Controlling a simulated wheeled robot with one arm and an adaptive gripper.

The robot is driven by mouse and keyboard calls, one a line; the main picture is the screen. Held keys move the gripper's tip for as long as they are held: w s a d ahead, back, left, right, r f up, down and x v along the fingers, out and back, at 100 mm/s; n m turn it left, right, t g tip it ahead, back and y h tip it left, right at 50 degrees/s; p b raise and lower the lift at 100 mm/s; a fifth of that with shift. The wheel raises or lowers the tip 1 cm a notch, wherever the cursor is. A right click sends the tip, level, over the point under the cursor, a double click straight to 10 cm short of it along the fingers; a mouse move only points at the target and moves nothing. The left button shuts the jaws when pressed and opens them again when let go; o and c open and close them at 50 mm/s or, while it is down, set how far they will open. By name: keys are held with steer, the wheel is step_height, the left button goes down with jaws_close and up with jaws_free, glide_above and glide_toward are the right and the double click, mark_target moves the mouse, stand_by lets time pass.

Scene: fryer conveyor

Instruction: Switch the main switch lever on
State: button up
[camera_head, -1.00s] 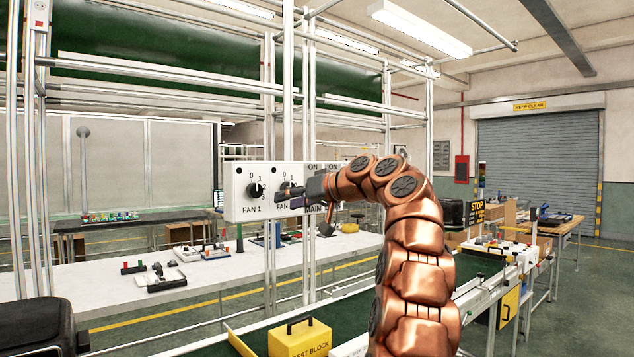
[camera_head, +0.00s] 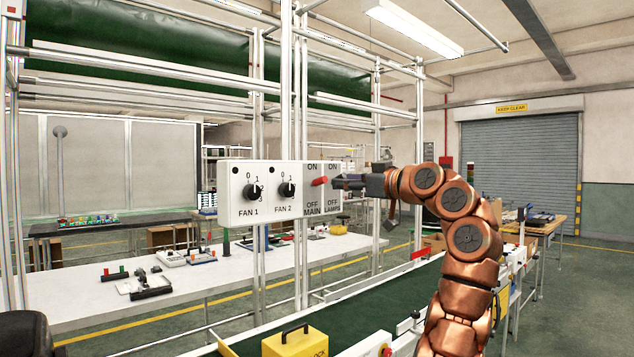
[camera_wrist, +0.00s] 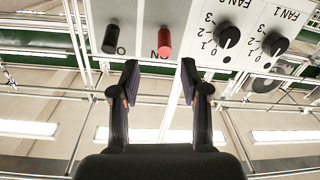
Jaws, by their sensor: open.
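The MAIN lever (camera_head: 320,181) is a short red handle on a light control panel (camera_head: 226,205), between the words ON and OFF. In the upside-down wrist view the red lever (camera_wrist: 164,42) sticks out beside the ON lettering. I cannot tell which position it is set to. My gripper (camera_head: 338,181) is just right of the red lever in the head view and covers part of the LAMPS column. In the wrist view my gripper (camera_wrist: 160,76) is open and empty, its two fingertips spread to either side of the red lever's line, short of it.
A black LAMPS lever (camera_wrist: 109,40) stands beside the red one. Two black knobs, FAN 1 (camera_head: 253,191) and FAN 2 (camera_head: 287,190), are on the panel's left. Metal posts (camera_head: 300,120) rise behind the panel. A green conveyor (camera_head: 340,312) and yellow block (camera_head: 295,343) lie below.

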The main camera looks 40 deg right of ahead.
mark_target(328, 180)
steer(key=w, duration=0.2)
steer(key=w+p, duration=0.1)
steer(key=w, duration=0.1)
steer(key=w+a+p, duration=0.1)
steer(key=w, duration=0.1)
steer(key=shift+w+r, duration=0.1)
steer(key=shift+w, duration=0.3)
steer(key=shift+w+p, duration=0.3)
steer(key=shift+w, duration=0.4)
steer(key=shift+d, duration=0.1)
jaws_close()
